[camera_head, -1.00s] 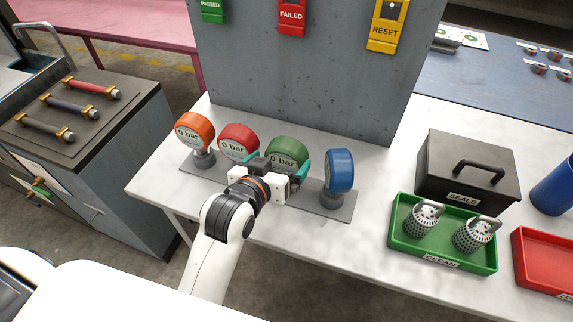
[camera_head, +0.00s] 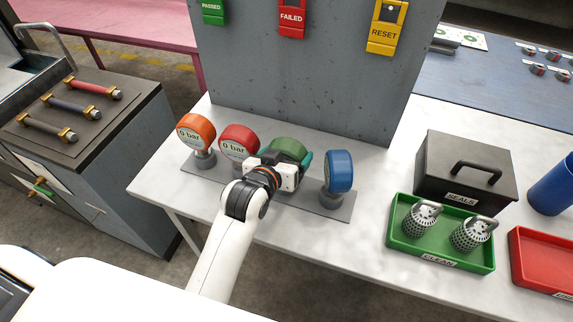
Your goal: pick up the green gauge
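The green gauge (camera_head: 289,147) stands third from the left in a row on a grey base strip, between the red gauge (camera_head: 239,141) and the blue gauge (camera_head: 338,171). My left gripper (camera_head: 291,163) is in front of it and hides most of its face and stem. One teal fingertip shows at the gauge's right side, and the other is hidden. I cannot tell whether the fingers touch the gauge. My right gripper is out of view.
An orange gauge (camera_head: 195,131) stands at the row's left end. A grey panel (camera_head: 300,75) rises close behind the row. To the right are a black SEALS box (camera_head: 440,180), a green CLEAN tray (camera_head: 402,246) with two perforated metal parts, and a red tray (camera_head: 535,260).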

